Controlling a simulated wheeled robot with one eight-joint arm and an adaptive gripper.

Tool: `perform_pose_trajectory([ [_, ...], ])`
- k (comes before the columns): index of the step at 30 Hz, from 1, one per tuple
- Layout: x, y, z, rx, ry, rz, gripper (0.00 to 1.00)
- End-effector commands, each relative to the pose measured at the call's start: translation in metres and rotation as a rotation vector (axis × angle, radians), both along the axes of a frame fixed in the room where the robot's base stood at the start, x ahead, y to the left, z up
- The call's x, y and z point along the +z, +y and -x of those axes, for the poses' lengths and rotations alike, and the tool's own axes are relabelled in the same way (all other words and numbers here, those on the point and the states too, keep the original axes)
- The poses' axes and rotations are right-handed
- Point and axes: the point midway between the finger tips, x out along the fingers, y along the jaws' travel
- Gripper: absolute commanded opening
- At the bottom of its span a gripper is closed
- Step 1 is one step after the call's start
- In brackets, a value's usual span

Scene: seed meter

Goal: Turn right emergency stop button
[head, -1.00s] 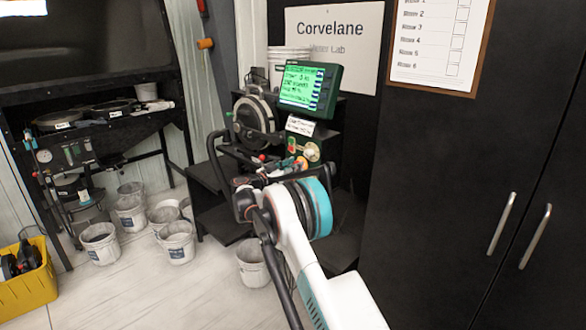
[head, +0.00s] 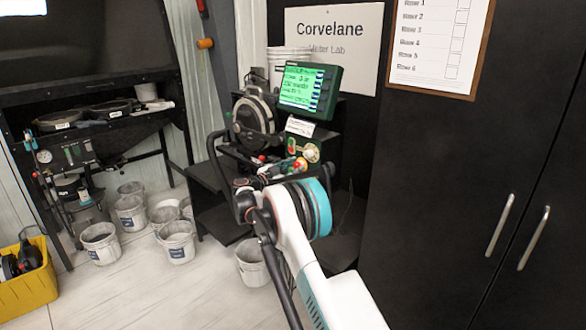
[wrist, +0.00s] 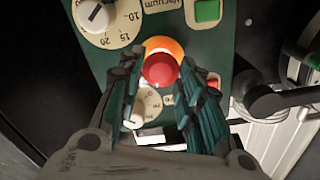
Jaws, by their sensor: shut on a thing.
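The red emergency stop button (wrist: 160,70) with its orange-yellow collar (wrist: 162,46) is on a green control panel. In the wrist view it sits between the tips of my gripper (wrist: 160,76), one dark teal finger on each side. My gripper is shut on the button. In the head view the button (head: 300,164) is small on the machine's front, and my wrist and arm hide much of the area below it.
A vacuum dial (wrist: 98,14) and a green button (wrist: 207,10) are close by on the panel. A dark bar (wrist: 282,98) stands right of my fingers in the wrist view. A green-lit display (head: 309,88) is above the panel. Buckets (head: 176,241) stand on the floor to the left.

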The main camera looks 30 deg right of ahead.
Motion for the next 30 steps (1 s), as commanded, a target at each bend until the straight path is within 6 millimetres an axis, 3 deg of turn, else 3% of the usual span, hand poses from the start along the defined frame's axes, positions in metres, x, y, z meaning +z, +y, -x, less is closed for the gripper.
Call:
perform_pose_trajectory([
  [10, 0.0005, -0.0005, 0.0, 0.001, -0.121, -0.042, 0.09],
  [24, 0.0007, -0.0011, 0.0, 0.001, -0.135, -0.047, 0.09],
  [25, 0.0007, -0.0011, 0.0, 0.001, -0.135, -0.047, 0.37],
  [27, 0.0006, -0.001, 0.0, 0.0, -0.135, -0.048, 0.52],
  [30, 0.0004, -0.0007, 0.0002, 0.0, -0.135, -0.048, 0.52],
])
